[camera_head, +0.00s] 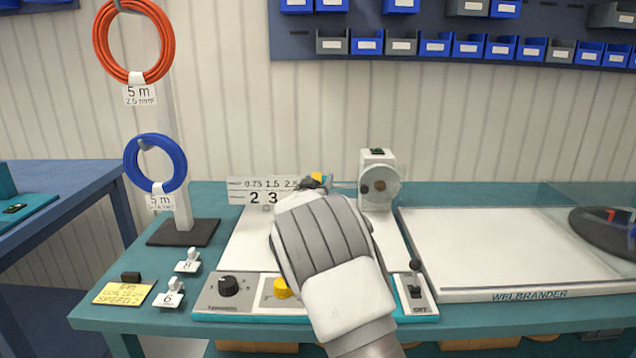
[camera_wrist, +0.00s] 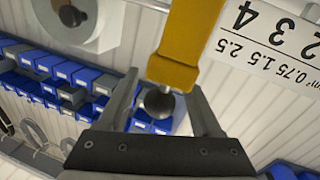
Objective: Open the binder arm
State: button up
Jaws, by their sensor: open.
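A yellow arm (camera_wrist: 182,45) with a dark ball knob (camera_wrist: 158,102) at its end, which looks like the binder arm, is in the wrist view. My gripper (camera_wrist: 163,88) is open, with one finger on each side of the knob and a visible gap at each side. In the head view only a small yellow piece (camera_head: 317,177) shows just above my gripper (camera_head: 313,185). My arm hides most of the binder arm and the middle of the machine there.
A white unit with a round face (camera_head: 379,186) stands just right of my gripper. A number scale (camera_head: 262,191) is behind it to the left. The front panel has a black knob (camera_head: 228,286), a yellow button (camera_head: 283,289) and a switch (camera_head: 416,291). A blue coil (camera_head: 155,164) hangs at left.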

grip_shut()
dwell(1.4)
